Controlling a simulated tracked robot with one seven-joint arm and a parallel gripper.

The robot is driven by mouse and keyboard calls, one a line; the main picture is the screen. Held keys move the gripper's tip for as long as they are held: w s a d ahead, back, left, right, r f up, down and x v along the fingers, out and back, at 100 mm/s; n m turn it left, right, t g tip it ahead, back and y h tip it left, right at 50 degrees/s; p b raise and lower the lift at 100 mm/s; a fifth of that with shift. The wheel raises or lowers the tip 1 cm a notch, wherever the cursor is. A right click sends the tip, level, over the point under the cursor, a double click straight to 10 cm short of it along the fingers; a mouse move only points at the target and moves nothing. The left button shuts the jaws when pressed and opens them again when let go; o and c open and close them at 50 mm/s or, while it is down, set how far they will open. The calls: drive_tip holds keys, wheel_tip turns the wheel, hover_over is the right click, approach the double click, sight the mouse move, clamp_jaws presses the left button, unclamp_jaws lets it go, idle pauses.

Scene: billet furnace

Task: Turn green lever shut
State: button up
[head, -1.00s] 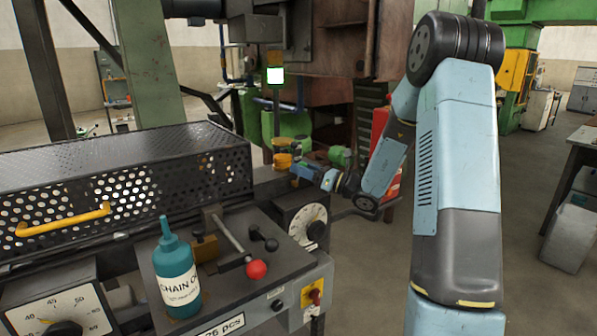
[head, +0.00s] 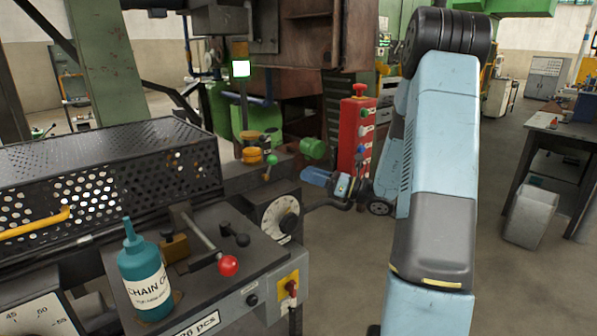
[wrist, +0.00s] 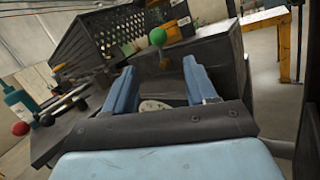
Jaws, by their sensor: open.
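The green lever's ball knob (head: 271,160) shows beside a yellow fitting (head: 252,150) at the back of the machine in the head view. The lever's lower part is hard to make out.
A red-ball lever (head: 228,265) and a teal oil bottle (head: 145,275) are on the near panel. A red cabinet (head: 356,130) stands behind my arm.

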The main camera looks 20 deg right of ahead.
drive_tip(key=shift+s+d+f, duration=0.15)
drive_tip(key=shift+s+d, duration=0.25)
drive_tip(key=shift+d, duration=0.05)
drive_tip(key=shift+c, duration=0.4)
